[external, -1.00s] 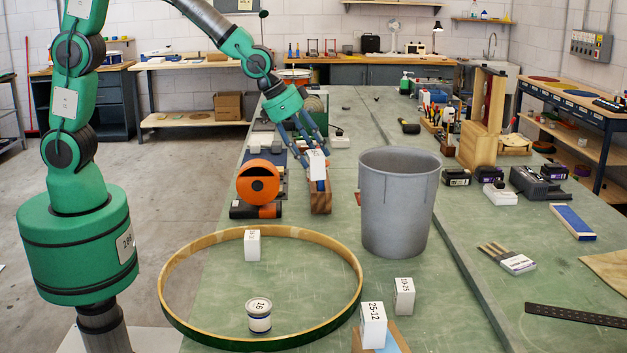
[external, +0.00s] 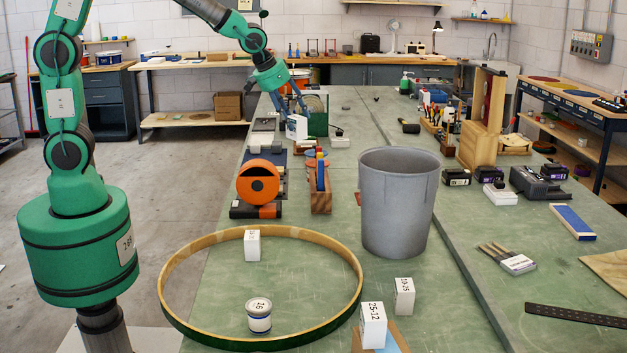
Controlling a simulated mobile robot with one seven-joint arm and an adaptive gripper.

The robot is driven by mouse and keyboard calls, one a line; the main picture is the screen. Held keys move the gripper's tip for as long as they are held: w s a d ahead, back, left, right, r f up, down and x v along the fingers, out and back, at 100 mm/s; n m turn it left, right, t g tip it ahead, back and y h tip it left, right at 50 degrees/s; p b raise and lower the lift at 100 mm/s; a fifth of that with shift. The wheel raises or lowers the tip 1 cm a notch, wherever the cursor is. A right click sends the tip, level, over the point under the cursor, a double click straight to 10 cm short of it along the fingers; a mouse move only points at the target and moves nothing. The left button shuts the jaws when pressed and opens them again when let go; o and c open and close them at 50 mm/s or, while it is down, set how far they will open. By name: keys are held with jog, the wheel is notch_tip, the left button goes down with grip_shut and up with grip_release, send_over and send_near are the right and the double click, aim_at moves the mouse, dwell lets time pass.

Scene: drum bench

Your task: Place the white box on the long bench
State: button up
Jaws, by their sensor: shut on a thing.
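My gripper (external: 291,110) is shut on a white box (external: 297,128), towards the far part of the green-topped long bench (external: 355,110). The box looks upright, in front of a green item; whether it touches the bench top I cannot tell. Other white boxes stand on the near part: one inside the wooden hoop (external: 252,246), one labelled 10-15 (external: 404,296) and one labelled 25-12 (external: 373,325).
A grey bin (external: 395,205) stands mid-bench. A white tin (external: 259,315) stands within the hoop. The bench's far centre is fairly clear.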

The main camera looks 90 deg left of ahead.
jog(key=s+a+n+g+y, duration=0.1)
jog(key=s+a+n, duration=0.2)
jog(key=s+a, duration=0.5)
jog(key=s+a+n+g+y, duration=0.1)
jog(key=s+a+n, duration=0.25)
jog(key=a, duration=0.85)
notch_tip(320, 180, down, 18)
jog(key=s, duration=0.1)
jog(key=shift+f+m+b, duration=0.2)
jog(key=shift+m+b, duration=0.1)
jog(key=shift+m, duration=0.05)
jog(key=shift+w, duration=0.1)
jog(key=w+f+b, duration=0.1)
jog(key=w+f, duration=0.4)
jog(key=w, duration=0.5)
jog(key=shift+w+f, duration=0.3)
jog(key=shift+w+f, duration=0.2)
jog(key=shift+w, duration=0.2)
jog(key=shift+w+f, duration=1)
jog(key=shift+w, duration=0.2)
